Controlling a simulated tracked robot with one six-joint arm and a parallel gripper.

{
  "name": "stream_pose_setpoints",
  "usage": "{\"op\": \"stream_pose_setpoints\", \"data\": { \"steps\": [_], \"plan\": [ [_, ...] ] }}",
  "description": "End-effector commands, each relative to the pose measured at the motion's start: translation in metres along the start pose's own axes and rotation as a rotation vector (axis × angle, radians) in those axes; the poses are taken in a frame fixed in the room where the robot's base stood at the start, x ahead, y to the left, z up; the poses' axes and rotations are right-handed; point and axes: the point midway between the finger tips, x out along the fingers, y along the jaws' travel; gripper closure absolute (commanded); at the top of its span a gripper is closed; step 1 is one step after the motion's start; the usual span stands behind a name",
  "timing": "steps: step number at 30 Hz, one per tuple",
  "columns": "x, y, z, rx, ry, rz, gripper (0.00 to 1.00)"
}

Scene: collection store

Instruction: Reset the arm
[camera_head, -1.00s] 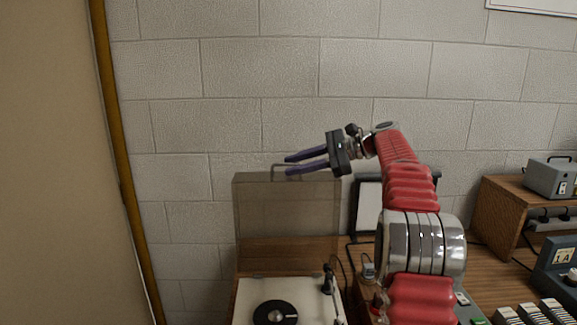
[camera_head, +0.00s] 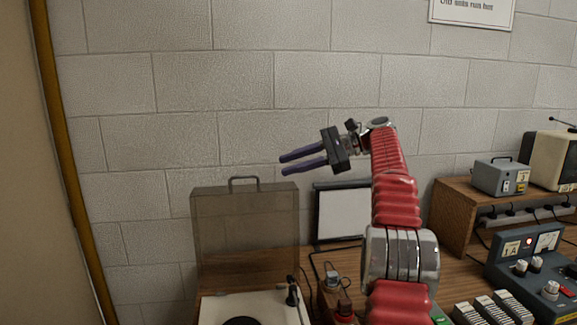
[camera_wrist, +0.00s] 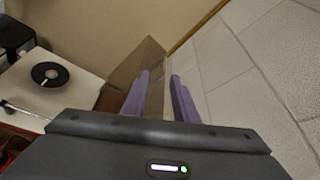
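My gripper (camera_head: 281,165) is raised in front of the block wall, above and to the right of the record player's lid in the head view. Its two purple fingers point left and stand apart, with nothing between them. In the wrist view the gripper (camera_wrist: 160,78) also shows a clear gap between the fingers. My red arm rises from the lower middle of the head view and bends left at the top.
A record player (camera_head: 262,308) with its smoky lid (camera_head: 245,225) raised stands on the wooden desk. A framed white panel (camera_head: 342,213) leans behind my arm. A wooden shelf (camera_head: 455,215) and a grey control unit (camera_head: 530,258) stand right. A yellow-edged panel fills the left.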

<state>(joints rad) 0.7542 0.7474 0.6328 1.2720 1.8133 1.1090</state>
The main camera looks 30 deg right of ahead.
Motion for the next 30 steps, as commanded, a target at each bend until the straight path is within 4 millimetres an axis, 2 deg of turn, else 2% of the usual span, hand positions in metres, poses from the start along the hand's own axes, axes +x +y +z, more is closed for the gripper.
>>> {"op": "stream_pose_setpoints", "data": {
  "steps": [14, 17, 23, 30],
  "plan": [
    [0.005, 0.001, 0.004, -0.008, 0.008, 0.005, 0.74],
    [0.015, 0.002, 0.011, -0.024, 0.028, 0.014, 0.74],
    [0.046, 0.013, 0.034, -0.086, 0.102, 0.051, 0.74],
    [0.082, 0.041, 0.06, -0.189, 0.203, 0.116, 0.74]
  ]
}}
